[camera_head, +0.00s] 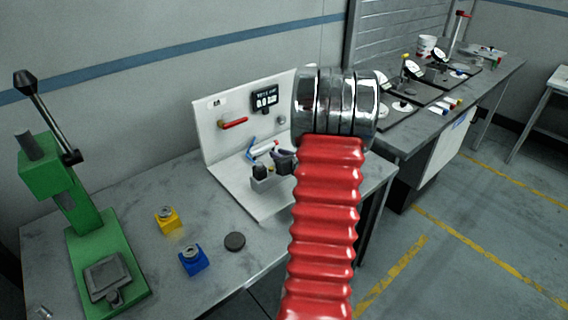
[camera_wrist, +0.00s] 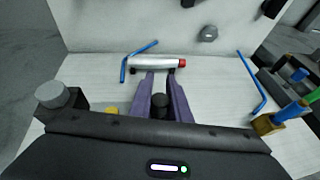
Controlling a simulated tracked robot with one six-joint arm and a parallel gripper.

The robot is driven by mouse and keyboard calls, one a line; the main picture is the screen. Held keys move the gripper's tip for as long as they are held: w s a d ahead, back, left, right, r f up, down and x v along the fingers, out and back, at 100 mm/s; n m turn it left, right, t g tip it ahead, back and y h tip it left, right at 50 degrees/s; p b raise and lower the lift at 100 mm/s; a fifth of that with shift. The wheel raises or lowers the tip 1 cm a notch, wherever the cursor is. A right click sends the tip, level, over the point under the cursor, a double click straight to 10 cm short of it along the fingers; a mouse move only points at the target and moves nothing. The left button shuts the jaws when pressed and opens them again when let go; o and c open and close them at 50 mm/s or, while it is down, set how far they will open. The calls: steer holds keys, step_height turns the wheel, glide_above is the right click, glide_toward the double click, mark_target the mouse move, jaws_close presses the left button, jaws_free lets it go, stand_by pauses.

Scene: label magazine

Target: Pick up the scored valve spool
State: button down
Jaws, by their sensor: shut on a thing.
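My gripper (camera_wrist: 161,75) has two purple fingers in the wrist view, reaching over a white board. A short dark cylinder (camera_wrist: 160,104) is between the fingers, and the gripper is shut on it. I take it to be the valve spool; no score marks can be made out. In the camera_head view my gripper (camera_head: 283,154) is small and partly hidden behind my red arm, over the white stand, and the spool cannot be picked out. A silver cylinder with a red end (camera_wrist: 150,62) lies just beyond the fingertips.
Blue hex keys (camera_wrist: 138,48) lie near the silver cylinder. A brown block (camera_wrist: 268,123) with blue pieces is at the right. A green press (camera_head: 85,220), a yellow block (camera_head: 167,222), a blue block (camera_head: 193,262) and a dark disc (camera_head: 235,241) stand on the bench.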

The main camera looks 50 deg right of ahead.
step_height(320, 180, up, 10)
stand_by(0.8)
stand_by(0.6)
